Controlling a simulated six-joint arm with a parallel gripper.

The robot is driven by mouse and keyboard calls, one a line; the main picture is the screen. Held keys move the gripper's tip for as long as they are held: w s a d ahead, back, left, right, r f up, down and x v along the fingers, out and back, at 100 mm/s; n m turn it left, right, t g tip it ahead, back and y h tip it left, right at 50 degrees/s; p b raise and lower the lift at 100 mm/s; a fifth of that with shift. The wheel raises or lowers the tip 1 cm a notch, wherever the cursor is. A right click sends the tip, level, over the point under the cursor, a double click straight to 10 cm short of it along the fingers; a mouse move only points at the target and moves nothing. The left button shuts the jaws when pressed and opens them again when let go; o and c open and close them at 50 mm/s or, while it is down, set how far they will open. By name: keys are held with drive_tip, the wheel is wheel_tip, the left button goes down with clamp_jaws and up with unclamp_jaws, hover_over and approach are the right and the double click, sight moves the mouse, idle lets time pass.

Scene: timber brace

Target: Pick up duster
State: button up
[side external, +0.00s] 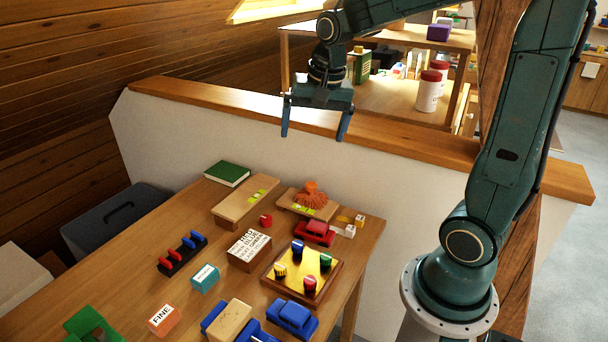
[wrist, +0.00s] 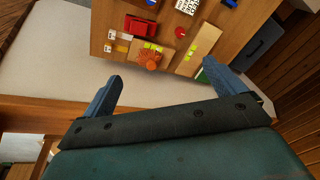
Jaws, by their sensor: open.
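The duster seems to be the ribbed orange thing (side external: 310,194) lying on a small wooden board with yellow-green marks at the table's far right; it also shows in the wrist view (wrist: 150,63), past the fingertips and between them. My gripper (side external: 313,135) has two blue fingers, spread wide and pointing down, with nothing between them. It hangs high above the back of the table, near the low wall, well apart from the orange thing. The gripper also shows in the wrist view (wrist: 162,72).
A red car (side external: 315,232) and small blocks (side external: 352,226) sit close to the orange thing. A second marked board (side external: 246,202) and green book (side external: 228,174) lie to its left. The wood-capped wall (side external: 400,137) runs behind the table. A peg tray (side external: 303,272) stands in front.

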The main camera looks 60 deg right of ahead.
drive_tip(key=w+d+f+m+g, duration=0.1)
drive_tip(key=w+d+f+m, duration=0.4)
drive_tip(key=d+f, duration=0.15)
drive_tip(key=m+g, duration=0.2)
drive_tip(key=m, duration=0.3)
hover_over(310, 185)
wheel_tip(310, 185, down, 8)
drive_tip(key=shift+d+y, duration=0.2)
drive_tip(key=shift+y, duration=0.1)
drive_tip(key=shift+f, duration=0.15)
drive_tip(key=shift+f, duration=4.2)
drive_tip(key=shift+a+f, duration=0.1)
drive_tip(key=shift+f, duration=2.5)
drive_tip(key=c, duration=1.1)
